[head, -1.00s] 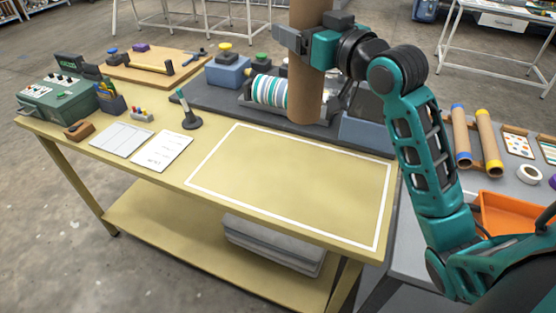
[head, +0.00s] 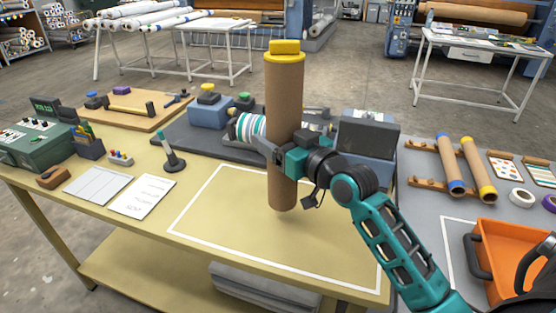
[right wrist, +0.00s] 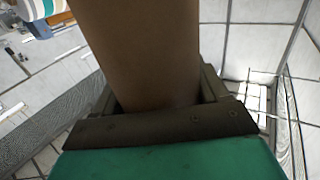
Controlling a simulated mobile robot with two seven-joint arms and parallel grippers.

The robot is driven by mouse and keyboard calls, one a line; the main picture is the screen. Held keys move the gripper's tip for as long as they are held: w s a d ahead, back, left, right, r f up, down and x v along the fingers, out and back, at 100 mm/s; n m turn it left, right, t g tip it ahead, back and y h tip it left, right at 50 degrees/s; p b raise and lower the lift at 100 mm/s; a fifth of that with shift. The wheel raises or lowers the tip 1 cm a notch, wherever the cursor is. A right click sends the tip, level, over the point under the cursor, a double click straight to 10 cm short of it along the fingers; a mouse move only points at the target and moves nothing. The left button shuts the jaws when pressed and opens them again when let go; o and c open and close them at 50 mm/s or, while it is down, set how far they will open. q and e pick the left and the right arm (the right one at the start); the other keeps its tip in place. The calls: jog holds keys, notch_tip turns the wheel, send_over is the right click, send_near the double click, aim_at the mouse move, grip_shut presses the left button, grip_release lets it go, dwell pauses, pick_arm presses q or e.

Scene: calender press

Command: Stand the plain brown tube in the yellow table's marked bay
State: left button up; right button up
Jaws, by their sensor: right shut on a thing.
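The plain brown tube (head: 284,105) stands upright in the head view, with a yellow cap (head: 284,50) on its top end. My right gripper (head: 283,158) is shut around its lower half; the right wrist view also shows the tube (right wrist: 145,50) between the fingers. The tube's lower end is over the white-outlined marked bay (head: 235,215) on the yellow table (head: 130,232), towards its back middle. A faint shadow lies just under that end; I cannot tell whether it touches the tabletop. My left gripper is not in view.
Behind the bay is a dark machine with a striped roll (head: 250,127). On the right, a grey table holds two capped tubes (head: 450,165) and an orange tray (head: 510,250). The rest of the bay is clear.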

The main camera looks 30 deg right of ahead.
notch_tip(320, 180, down, 4)
jog(key=shift+f+b, duration=0.25)
jog(key=shift+b, duration=0.25)
jog(key=shift+f, duration=0.2)
jog(key=o, duration=1.1)
jog(key=shift+o, duration=0.2)
